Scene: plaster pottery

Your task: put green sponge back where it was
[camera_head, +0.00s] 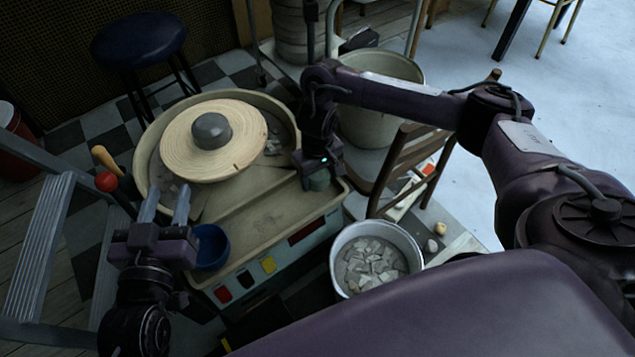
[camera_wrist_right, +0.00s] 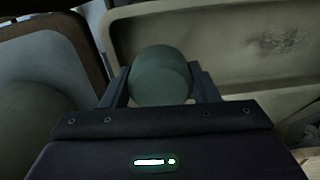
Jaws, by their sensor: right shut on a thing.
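The green sponge (camera_wrist_right: 160,75) is a dull green rounded block between the two fingers of my right gripper (camera_wrist_right: 161,88) in the right wrist view. In the head view the right gripper (camera_head: 318,172) points down at the right end of the pottery wheel's tray (camera_head: 255,215), and the sponge (camera_head: 319,181) shows just below it. I cannot tell whether the sponge touches the tray. My left gripper (camera_head: 165,203) is open and empty, with its two fingers apart, at the tray's left front, beside a blue bowl (camera_head: 211,246).
The round wheel head (camera_head: 215,150) carries a grey lump of clay (camera_head: 211,130). A bucket of plaster pieces (camera_head: 372,262) stands right of the wheel, near a wooden chair (camera_head: 410,160). A large pale bin (camera_head: 380,110) stands behind. A metal ladder (camera_head: 45,240) is at left.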

